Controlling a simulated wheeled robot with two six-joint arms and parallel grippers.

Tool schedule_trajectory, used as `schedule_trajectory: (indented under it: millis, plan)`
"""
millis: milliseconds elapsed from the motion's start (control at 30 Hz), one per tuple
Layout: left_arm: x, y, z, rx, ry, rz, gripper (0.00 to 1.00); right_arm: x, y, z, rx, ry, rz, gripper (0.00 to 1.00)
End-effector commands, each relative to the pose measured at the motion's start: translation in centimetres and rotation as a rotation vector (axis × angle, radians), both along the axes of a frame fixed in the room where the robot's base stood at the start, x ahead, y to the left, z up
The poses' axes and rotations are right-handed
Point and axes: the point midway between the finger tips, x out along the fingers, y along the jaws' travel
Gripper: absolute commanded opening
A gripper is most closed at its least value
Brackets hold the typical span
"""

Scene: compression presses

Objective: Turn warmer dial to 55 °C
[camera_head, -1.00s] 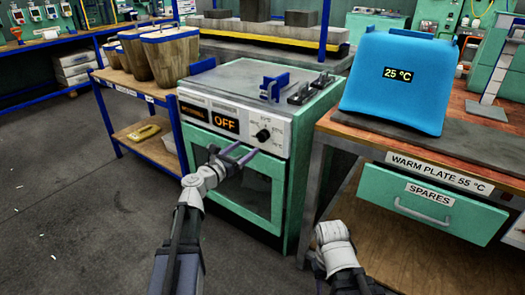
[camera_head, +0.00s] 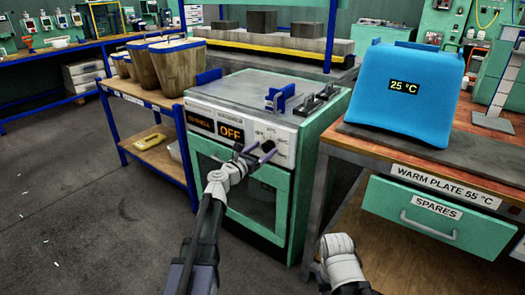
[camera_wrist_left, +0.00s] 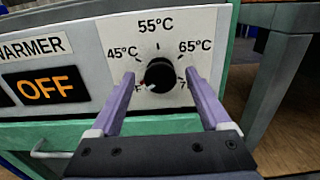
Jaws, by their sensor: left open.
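The warmer (camera_head: 262,110) is a pale green cabinet with a white front panel and an orange display (camera_head: 231,132) reading OFF. Its black dial (camera_wrist_left: 160,75) shows in the left wrist view with 45, 55 and 65 °C marks around it; a further mark at the right is partly hidden. The dial's red-and-white pointer mark faces lower left, toward a label mostly hidden by a finger. My left gripper (camera_head: 262,151) is open in front of the panel, its two purple fingers on either side of the dial with gaps visible. My right gripper's fingers are not in view.
A wooden bench (camera_head: 330,143) at the right carries a blue cover (camera_head: 395,105) reading 25 °C, above a green SPARES drawer (camera_head: 437,216). A blue-framed cart (camera_head: 190,165) with wooden buckets (camera_head: 170,68) stands left of the warmer. Open floor lies at the left.

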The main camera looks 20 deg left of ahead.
Motion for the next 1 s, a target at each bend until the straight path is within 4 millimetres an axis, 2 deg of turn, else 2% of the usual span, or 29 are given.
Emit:
schedule_trajectory:
  millis: [67, 767, 1000]
  plan:
    - [-0.04, 0.0, 0.0, 0.0, 0.0, 0.0, 0.81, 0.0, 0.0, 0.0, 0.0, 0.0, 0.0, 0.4]
    - [-0.06, 0.02, 0.0, 0.0, 0.0, 0.0, 0.02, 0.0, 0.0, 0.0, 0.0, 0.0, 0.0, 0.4]
    - [-0.06, 0.01, 0.0, 0.014, -0.005, 0.0, 0.0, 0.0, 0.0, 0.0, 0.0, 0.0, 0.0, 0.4]
